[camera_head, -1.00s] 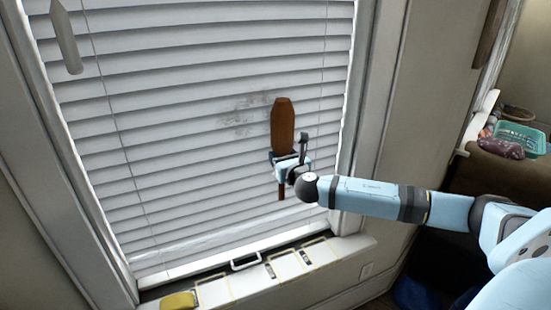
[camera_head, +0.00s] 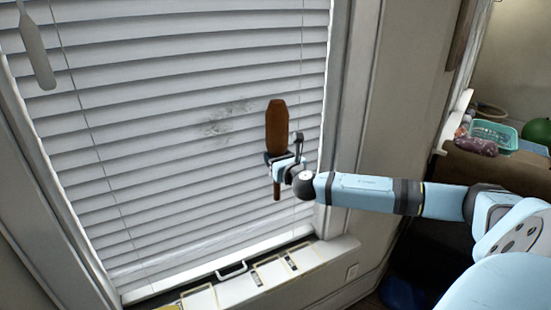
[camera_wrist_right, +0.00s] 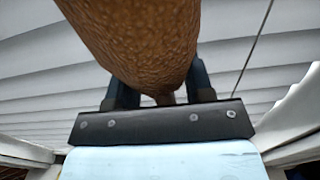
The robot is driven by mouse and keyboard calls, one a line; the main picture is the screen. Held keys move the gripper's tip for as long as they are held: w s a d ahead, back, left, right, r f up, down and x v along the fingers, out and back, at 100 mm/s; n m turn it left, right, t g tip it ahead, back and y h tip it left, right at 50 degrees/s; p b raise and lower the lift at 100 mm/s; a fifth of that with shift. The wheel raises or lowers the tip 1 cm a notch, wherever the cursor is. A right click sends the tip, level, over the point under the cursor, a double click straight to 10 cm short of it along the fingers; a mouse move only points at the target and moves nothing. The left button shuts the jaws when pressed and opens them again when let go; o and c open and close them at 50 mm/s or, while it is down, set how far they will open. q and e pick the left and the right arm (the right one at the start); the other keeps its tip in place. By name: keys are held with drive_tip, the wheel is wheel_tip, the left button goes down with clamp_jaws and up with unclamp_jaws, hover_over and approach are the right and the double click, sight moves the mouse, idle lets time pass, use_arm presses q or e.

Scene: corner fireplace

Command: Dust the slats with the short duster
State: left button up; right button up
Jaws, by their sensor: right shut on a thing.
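The short duster (camera_head: 276,125) has a brown, textured head and a thin brown handle. My right gripper (camera_head: 279,162) is shut on it and holds it upright, head up, in front of the white slats (camera_head: 160,150). A grey dust smudge (camera_head: 226,118) lies on the slats just left of the duster head. I cannot tell whether the head touches the slats. In the right wrist view the duster head (camera_wrist_right: 140,40) fills the upper middle, between the dark fingers (camera_wrist_right: 160,95). My left gripper is not in view.
The sill (camera_head: 315,262) below the blind carries a white handle (camera_head: 231,270) and yellowish frames. At right, a teal basket (camera_head: 494,134) stands beyond a brown surface. The window frame (camera_head: 340,120) borders the blind.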

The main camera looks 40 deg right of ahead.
sight(239, 158)
drive_tip(key=shift+r+p, duration=0.35)
drive_tip(key=shift+r, duration=0.4)
drive_tip(key=shift+w+a+p, duration=0.25)
drive_tip(key=shift+a+p, duration=0.2)
drive_tip(key=shift+a, duration=0.45)
drive_tip(key=shift+w+a+p, duration=0.25)
drive_tip(key=shift+a+p, duration=0.25)
drive_tip(key=shift+a, duration=0.35)
drive_tip(key=shift+w+a+p, duration=0.25)
drive_tip(key=shift+a+p, duration=0.2)
drive_tip(key=shift+a, duration=0.45)
drive_tip(key=shift+w+a+f+p, duration=0.1)
drive_tip(key=shift+w+a+p, duration=0.2)
drive_tip(key=shift+a, duration=0.6)
drive_tip(key=shift+w+a+r+p, duration=0.1)
drive_tip(key=shift+a+p, duration=0.3)
drive_tip(key=shift+a, duration=0.5)
drive_tip(key=shift+w+a+f+p, duration=0.1)
drive_tip(key=shift+w+a+p, duration=0.2)
drive_tip(key=shift+a, duration=0.6)
